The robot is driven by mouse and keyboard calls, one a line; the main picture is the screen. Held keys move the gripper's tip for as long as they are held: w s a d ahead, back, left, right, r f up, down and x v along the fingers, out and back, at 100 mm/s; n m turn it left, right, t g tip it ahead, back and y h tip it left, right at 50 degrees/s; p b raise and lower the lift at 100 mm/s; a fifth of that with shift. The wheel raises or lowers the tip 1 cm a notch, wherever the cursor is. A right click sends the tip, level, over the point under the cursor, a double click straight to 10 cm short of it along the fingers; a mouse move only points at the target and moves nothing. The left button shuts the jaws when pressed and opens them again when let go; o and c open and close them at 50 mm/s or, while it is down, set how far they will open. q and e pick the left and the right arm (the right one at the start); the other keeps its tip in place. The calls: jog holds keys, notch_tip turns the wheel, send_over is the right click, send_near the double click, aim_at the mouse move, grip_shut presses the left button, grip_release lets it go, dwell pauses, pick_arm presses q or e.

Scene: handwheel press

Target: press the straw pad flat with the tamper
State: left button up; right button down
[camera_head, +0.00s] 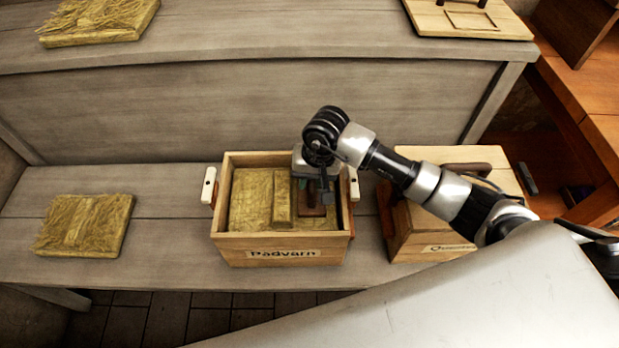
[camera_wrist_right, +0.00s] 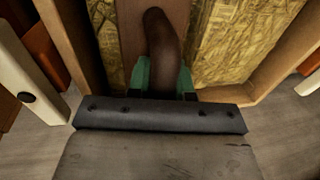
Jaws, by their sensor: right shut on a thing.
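The straw pad (camera_head: 250,200) lies inside a wooden crate (camera_head: 283,239) lettered on its front, with a raised ridge near its middle. My right gripper (camera_head: 318,190) is inside the crate's right part, shut on the dark brown handle of the tamper (camera_head: 311,208). In the right wrist view the green fingertips (camera_wrist_right: 163,78) are on both sides of the curved tamper handle (camera_wrist_right: 162,42). The tamper's flat brown plate shows beneath the handle, with straw (camera_wrist_right: 222,45) beside it. I cannot tell whether the plate touches the pad. My left gripper is not in view.
A closed wooden box (camera_head: 425,228) stands just right of the crate. Another straw pad (camera_head: 85,225) lies on the bench at left. The back shelf holds a straw slab (camera_head: 97,18) and a pale board (camera_head: 470,24). The bench between left pad and crate is clear.

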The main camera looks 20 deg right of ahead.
notch_tip(320, 180, up, 3)
jog(key=shift+d+f+p, duration=0.1)
jog(key=shift+f+p, duration=0.05)
jog(key=shift+p, duration=0.7)
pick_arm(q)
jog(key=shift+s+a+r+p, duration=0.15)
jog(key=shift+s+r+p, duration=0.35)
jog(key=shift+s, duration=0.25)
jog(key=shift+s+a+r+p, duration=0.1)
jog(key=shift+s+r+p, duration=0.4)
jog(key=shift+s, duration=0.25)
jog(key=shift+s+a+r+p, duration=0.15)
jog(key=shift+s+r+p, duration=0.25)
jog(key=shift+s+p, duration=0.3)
pick_arm(e)
jog(key=shift+r, duration=3.5)
